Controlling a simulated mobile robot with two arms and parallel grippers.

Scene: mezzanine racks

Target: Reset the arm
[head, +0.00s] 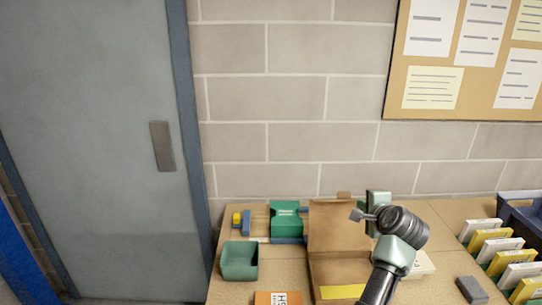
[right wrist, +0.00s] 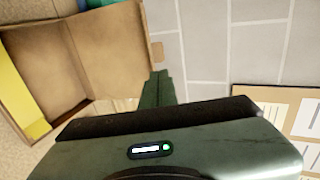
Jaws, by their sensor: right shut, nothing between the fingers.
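My right arm comes in from the bottom of the head view. Its green-grey right gripper (head: 358,214) points left, over the right side of an open cardboard box (head: 328,228). The fingers are shut together with nothing between them. My left gripper is in neither view.
The bench holds a green bin (head: 239,261), a green box (head: 286,219), an orange box (head: 278,298), a dark grey block (head: 471,289) and a row of upright cards or packets (head: 497,247). A blue crate (head: 522,215) stands far right. A grey door (head: 95,130) is left.

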